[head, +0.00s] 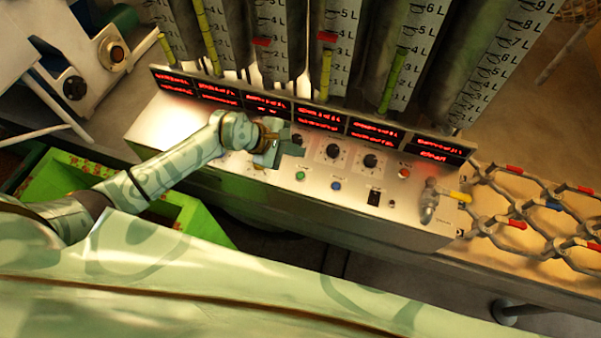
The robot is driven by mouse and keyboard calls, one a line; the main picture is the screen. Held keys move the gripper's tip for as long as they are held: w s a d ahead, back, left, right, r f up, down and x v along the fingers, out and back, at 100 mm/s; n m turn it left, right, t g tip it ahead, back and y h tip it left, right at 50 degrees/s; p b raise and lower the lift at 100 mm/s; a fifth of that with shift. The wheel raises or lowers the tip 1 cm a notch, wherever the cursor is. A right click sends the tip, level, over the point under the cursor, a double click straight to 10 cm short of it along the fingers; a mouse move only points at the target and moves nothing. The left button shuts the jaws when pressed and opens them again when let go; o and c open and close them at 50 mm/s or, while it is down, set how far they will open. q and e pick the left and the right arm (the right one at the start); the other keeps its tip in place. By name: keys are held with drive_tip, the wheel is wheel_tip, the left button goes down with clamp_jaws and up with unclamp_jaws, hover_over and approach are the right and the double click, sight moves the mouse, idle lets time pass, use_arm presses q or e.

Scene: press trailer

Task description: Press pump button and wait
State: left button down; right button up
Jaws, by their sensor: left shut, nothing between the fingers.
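A metal control panel (235,180) stands across the middle of the head view. On its front part are a green button (300,175), a blue button (336,186) and a red button (404,173); I cannot tell which is the pump button. My left gripper (268,158) is shut and empty over the left half of the panel, left of the green button. It hides part of the panel, and I cannot tell if it touches. My right gripper is not in view.
Black knobs (370,161), a dark switch (374,197) and a yellow-tipped lever (440,196) sit right of my gripper. Red displays (318,117) and tall graduated tubes (400,60) line the back. A green crate (205,228) is lower left, wire mesh (535,215) at right.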

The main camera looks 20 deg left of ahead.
sight(300, 176)
use_arm(q)
drive_tip(key=shift+f, duration=0.1)
wheel_tip(300, 176, down, 9)
drive_tip(key=b, duration=0.7)
drive_tip(key=shift+r, duration=0.2)
drive_tip(key=shift+f, duration=0.15)
idle(1.5)
drive_tip(key=shift+f+b, duration=0.25)
drive_tip(key=shift+b, duration=0.2)
drive_tip(key=shift+f+b, duration=0.35)
drive_tip(key=shift+f, duration=0.05)
idle(0.4)
drive_tip(key=shift+r, duration=0.15)
drive_tip(key=shift+r+p, duration=0.7)
